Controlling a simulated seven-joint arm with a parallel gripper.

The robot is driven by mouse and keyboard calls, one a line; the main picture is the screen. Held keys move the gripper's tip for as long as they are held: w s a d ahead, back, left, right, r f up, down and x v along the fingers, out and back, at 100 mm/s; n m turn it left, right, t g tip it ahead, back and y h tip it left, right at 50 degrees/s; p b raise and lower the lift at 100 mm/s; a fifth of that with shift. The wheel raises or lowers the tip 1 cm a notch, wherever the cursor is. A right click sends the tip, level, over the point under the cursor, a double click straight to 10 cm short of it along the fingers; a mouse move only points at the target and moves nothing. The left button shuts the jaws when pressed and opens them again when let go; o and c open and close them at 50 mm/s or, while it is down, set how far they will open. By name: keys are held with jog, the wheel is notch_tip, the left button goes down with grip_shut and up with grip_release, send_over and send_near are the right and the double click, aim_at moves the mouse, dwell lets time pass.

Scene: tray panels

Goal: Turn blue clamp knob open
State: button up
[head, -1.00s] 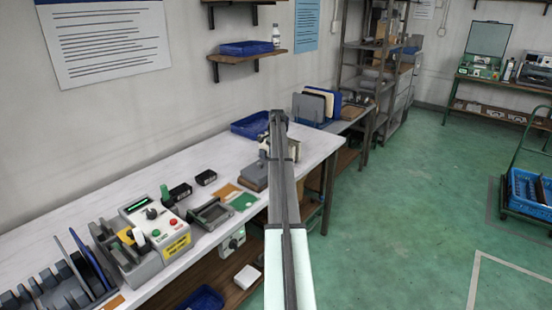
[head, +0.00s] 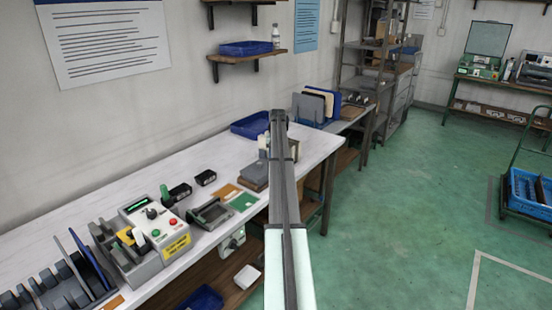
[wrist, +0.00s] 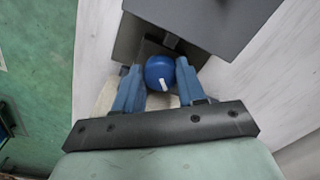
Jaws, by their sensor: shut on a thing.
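In the head view my arm hides the knob and the gripper. A grey block, seemingly part of the fixture, shows left of my arm on the white bench (head: 318,150).
A control box (head: 158,225) with buttons and a rack of panels (head: 85,260) stand on the bench at left. A blue tray (head: 250,125) lies behind the arm.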

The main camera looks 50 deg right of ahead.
jog(key=n, duration=0.4)
jog(key=shift+d+n, duration=0.1)
jog(key=shift+n, duration=0.2)
jog(key=n, duration=0.4)
jog(key=shift+w, duration=0.1)
jog(key=shift+n, duration=0.3)
jog(key=o, duration=1.1)
jog(key=shift+c, duration=0.2)
jog(key=shift+d+r, duration=0.1)
jog(key=shift+r, duration=4)
